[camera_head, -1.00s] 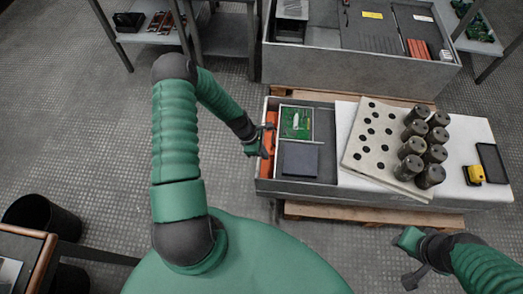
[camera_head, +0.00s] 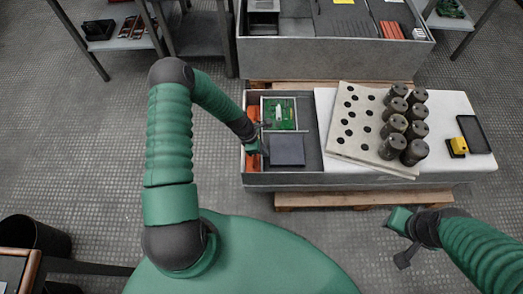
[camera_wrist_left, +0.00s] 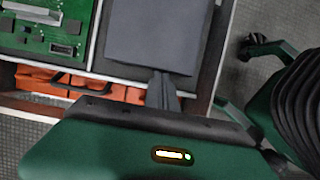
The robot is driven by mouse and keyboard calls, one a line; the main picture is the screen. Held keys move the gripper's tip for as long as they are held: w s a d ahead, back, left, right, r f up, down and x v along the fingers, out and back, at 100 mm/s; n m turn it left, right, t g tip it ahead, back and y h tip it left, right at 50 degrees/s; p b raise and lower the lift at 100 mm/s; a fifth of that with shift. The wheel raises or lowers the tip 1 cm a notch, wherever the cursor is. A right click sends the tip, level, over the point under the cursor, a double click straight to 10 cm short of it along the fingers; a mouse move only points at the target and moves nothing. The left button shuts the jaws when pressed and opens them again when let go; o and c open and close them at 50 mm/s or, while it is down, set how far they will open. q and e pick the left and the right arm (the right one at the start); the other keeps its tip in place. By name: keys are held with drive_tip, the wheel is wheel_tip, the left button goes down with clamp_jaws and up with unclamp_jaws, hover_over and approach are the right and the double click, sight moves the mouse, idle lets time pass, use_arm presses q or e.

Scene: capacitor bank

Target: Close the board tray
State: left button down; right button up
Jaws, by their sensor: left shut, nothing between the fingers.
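The board tray (camera_head: 306,141) is the left part of a long grey box. It holds a framed green circuit board (camera_head: 280,114) and a dark square pad (camera_head: 287,151). The pad also shows in the left wrist view (camera_wrist_left: 152,35), beside the board (camera_wrist_left: 45,30). My left gripper (camera_head: 265,145) is shut and empty at the tray's left side, by the pad's left edge. In the left wrist view its fingers (camera_wrist_left: 161,90) meet near the pad; contact is unclear. A dark handle (camera_wrist_left: 83,84) shows near orange pieces. My right gripper (camera_head: 400,240) is at lower right, away from the tray.
A white cover with a perforated plate (camera_head: 357,120), several dark cylinders (camera_head: 393,125), a yellow device (camera_head: 457,147) and a black tray (camera_head: 473,134) lies right of the tray. A large grey crate (camera_head: 330,58) stands behind. Floor in front is open.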

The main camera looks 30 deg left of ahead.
use_arm(q)
approach(313, 156)
drive_tip(key=x, duration=0.4)
drive_tip(key=shift+s+a+f, duration=0.2)
drive_tip(key=shift+a+f, duration=0.05)
drive_tip(key=shift+f, duration=0.15)
drive_tip(key=shift+w+d+r, duration=0.1)
drive_tip(key=shift+w+d, duration=0.2)
drive_tip(key=shift+d, duration=0.1)
drive_tip(key=shift+d, duration=0.1)
